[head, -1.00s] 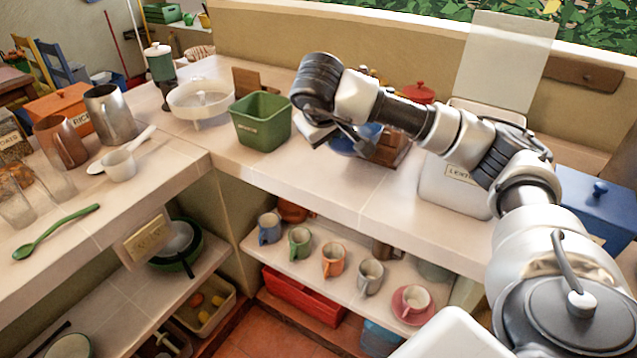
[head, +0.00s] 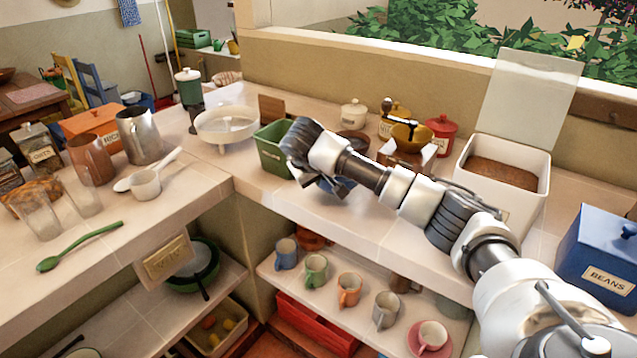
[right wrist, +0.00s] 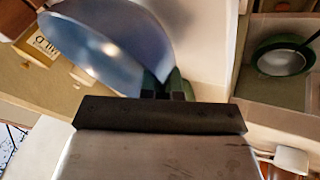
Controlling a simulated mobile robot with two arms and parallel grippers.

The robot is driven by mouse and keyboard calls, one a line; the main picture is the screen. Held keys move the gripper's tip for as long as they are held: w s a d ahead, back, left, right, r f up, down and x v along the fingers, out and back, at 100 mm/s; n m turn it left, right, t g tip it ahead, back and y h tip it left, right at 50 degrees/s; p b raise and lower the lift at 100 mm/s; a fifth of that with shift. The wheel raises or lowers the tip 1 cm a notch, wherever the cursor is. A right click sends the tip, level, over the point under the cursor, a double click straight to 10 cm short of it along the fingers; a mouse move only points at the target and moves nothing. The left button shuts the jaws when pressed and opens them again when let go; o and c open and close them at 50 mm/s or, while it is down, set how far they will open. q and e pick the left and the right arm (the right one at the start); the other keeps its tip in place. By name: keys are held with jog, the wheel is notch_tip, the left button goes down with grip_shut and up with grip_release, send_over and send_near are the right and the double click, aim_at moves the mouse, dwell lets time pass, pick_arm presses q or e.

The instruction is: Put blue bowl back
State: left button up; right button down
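The blue bowl (head: 346,184) shows partly behind my right gripper (head: 326,190) in the head view, above the counter near its front edge. In the right wrist view the bowl (right wrist: 112,45) is large and tilted at the upper left. My right gripper (right wrist: 166,88) has its fingertips close together at the bowl's rim and appears shut on it. The exact contact is partly hidden. My left gripper is in neither view now.
A green bin (head: 270,152) stands just left of my right gripper. A grinder (head: 408,140), a red canister (head: 440,134) and an open white bin (head: 505,172) stand behind my arm. Several mugs, including an orange one (head: 349,289), line the shelf below.

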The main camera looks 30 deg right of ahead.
jog(key=shift+f, duration=1.1)
jog(key=c, duration=1.4)
grip_release()
jog(key=shift+f, duration=0.1)
jog(key=shift+o, duration=0.2)
